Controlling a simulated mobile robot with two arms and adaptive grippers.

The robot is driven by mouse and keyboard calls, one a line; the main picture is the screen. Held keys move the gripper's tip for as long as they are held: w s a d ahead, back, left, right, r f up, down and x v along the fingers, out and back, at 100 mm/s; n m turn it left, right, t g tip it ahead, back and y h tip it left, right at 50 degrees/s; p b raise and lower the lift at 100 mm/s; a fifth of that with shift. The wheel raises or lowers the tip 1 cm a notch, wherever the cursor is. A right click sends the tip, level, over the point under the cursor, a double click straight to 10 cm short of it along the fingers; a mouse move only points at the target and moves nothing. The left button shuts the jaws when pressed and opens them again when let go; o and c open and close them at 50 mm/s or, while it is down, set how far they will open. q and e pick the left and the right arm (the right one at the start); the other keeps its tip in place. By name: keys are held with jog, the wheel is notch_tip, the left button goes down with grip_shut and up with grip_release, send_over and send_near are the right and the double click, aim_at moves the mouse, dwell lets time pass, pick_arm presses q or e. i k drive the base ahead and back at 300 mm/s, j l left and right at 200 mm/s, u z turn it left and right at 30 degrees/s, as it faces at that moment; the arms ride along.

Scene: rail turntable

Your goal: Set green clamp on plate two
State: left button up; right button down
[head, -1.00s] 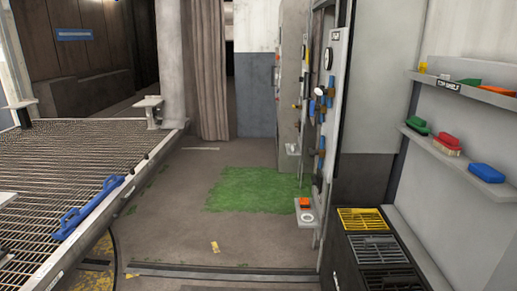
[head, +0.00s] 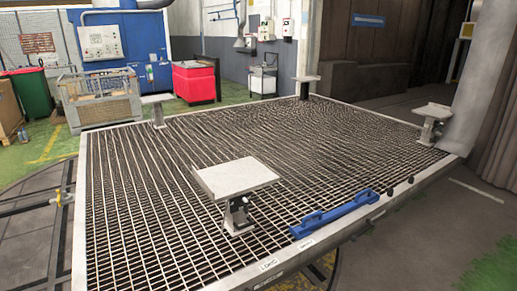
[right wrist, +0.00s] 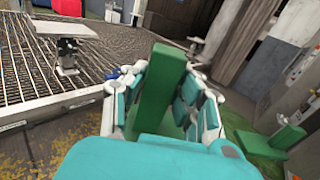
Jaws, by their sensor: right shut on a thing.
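The green clamp (right wrist: 160,95) is held upright between the fingers of my right gripper (right wrist: 168,80) in the right wrist view. Another green piece (right wrist: 284,138) shows at the right of that view; I cannot tell if it belongs to the clamp. Several pale plates on short posts stand around the grated platform in the head view: a near one (head: 235,178), a left one (head: 155,98), a back one (head: 306,78) and a right one (head: 433,111). All look bare. No number is readable, so I cannot tell which is plate two. My left gripper is not in view.
The grated platform (head: 130,215) fills the middle. A blue handle (head: 335,213) lies along its near right edge. A wire crate (head: 100,103), a red bin (head: 195,82) and a blue cabinet (head: 145,45) stand beyond it. A curtain (head: 495,130) is at right.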

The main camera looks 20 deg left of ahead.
aim_at(240, 179)
jog(key=i+l+u, duration=0.1)
jog(key=i+u, duration=0.4)
jog(key=i+l+u, duration=0.3)
jog(key=i+u, duration=0.2)
jog(key=i+l+u, duration=0.75)
jog(key=l+u, duration=0.2)
jog(key=i+l+u, duration=0.2)
jog(key=l+u, duration=0.3)
jog(key=l, duration=0.3)
